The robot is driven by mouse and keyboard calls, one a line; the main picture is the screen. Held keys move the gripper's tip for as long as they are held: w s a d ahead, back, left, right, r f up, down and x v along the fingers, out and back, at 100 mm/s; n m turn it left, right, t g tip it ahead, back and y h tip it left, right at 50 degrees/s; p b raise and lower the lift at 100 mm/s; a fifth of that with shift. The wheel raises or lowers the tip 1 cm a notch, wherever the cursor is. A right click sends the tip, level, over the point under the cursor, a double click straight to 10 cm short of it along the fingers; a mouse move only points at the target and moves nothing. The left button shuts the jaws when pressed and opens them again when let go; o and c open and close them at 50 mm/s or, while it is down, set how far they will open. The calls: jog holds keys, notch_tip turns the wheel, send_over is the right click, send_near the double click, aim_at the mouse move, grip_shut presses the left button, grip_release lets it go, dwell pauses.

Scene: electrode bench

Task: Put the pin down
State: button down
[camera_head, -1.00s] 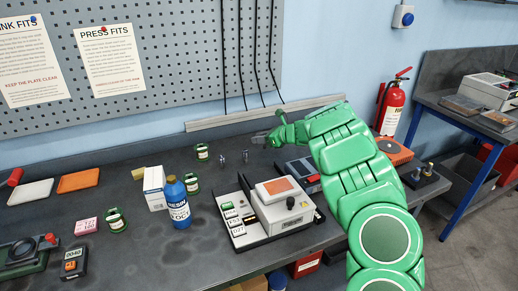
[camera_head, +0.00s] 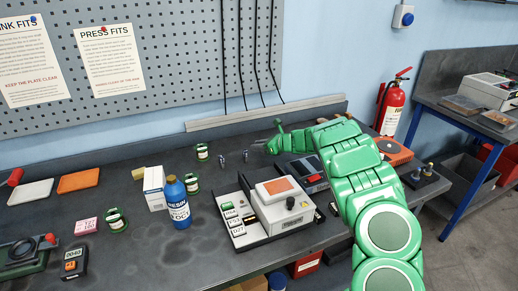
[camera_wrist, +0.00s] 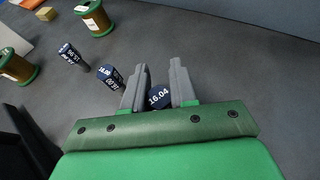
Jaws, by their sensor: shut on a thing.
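My gripper (camera_wrist: 160,83) is shut on a pin (camera_wrist: 158,98) with a dark blue top marked 16.04, seen between the grey fingers in the wrist view. In the head view my gripper (camera_head: 262,144) is low over the back of the bench (camera_head: 215,220); the held pin is too small to make out there. I cannot tell whether its lower end touches the bench. A second dark-topped pin (camera_wrist: 110,76) stands just left of the fingers, and a third pin (camera_wrist: 69,53) stands further left. Both also stand left of the gripper in the head view (camera_head: 245,156) (camera_head: 222,160).
Green-ended spools (camera_head: 191,184) (camera_head: 202,152) stand left of the pins. A blue bottle (camera_head: 175,203) and a white box (camera_head: 154,188) are nearer the front. A grey device with an orange top (camera_head: 280,205) stands in front of the gripper. The bench right of the fingers is clear in the wrist view.

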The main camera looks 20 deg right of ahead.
jog(key=shift+f, duration=0.5)
jog(key=shift+f, duration=0.15)
jog(key=c, duration=0.9)
grip_release()
jog(key=shift+s+r, duration=0.1)
jog(key=shift+r, duration=0.1)
jog(key=v, duration=1.1)
jog(key=shift+s+d+r, duration=0.2)
jog(key=shift+s+r, duration=0.05)
